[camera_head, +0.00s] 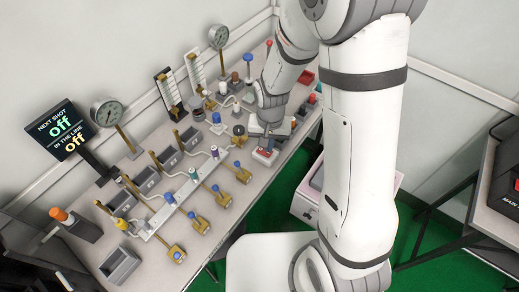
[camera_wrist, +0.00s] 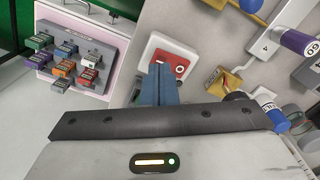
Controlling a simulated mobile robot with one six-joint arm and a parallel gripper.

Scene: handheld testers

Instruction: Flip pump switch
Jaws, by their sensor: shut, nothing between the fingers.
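The pump switch appears to be a red rocker on a white square plate (camera_wrist: 178,49), near the table's front edge in the wrist view. In the head view its red and white box (camera_head: 265,156) sits just below my gripper. In the head view the arm and wrist hide part of the gripper.
Blue-knobbed brass valves (camera_head: 242,172) line the table front; one brass piece (camera_wrist: 222,80) stands right of the switch. Gauges (camera_head: 106,113) and a display (camera_head: 61,129) reading "off" stand left. A pink-edged panel with coloured tags (camera_wrist: 75,60) is beyond the table edge.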

